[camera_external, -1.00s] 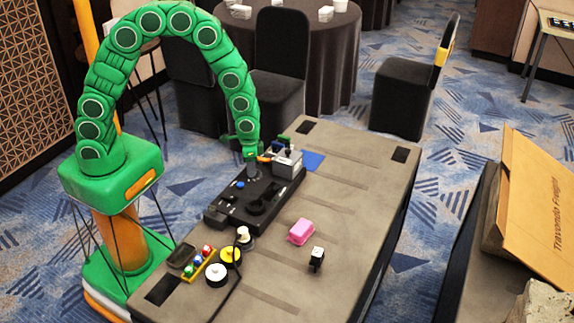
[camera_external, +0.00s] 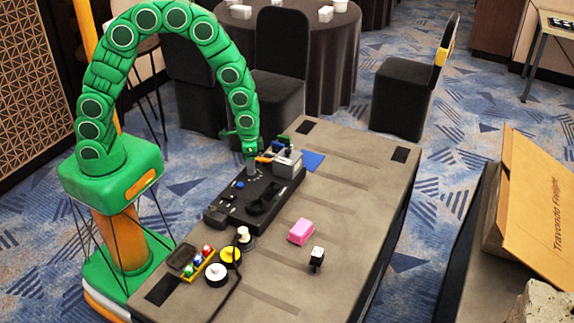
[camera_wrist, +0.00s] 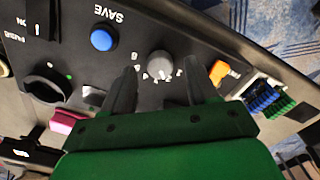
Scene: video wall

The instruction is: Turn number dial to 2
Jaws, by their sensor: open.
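The number dial (camera_wrist: 160,64) is a round grey knob with white marks around it, on a black control panel (camera_wrist: 225,50). My gripper (camera_wrist: 160,70) is open, with one dark finger on each side of the dial in the wrist view. I cannot tell whether the fingers touch it. In the external view my gripper (camera_external: 251,158) points down just above the grey dial (camera_external: 252,171), towards the panel's far end.
A blue SAVE button (camera_wrist: 102,39) sits left of the dial. An orange part (camera_wrist: 222,72) and blue and green connectors lie to the right. On the table are a pink box (camera_external: 300,231), a small dark cube (camera_external: 317,258) and a white-topped reel (camera_external: 216,273). The table's far right is clear.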

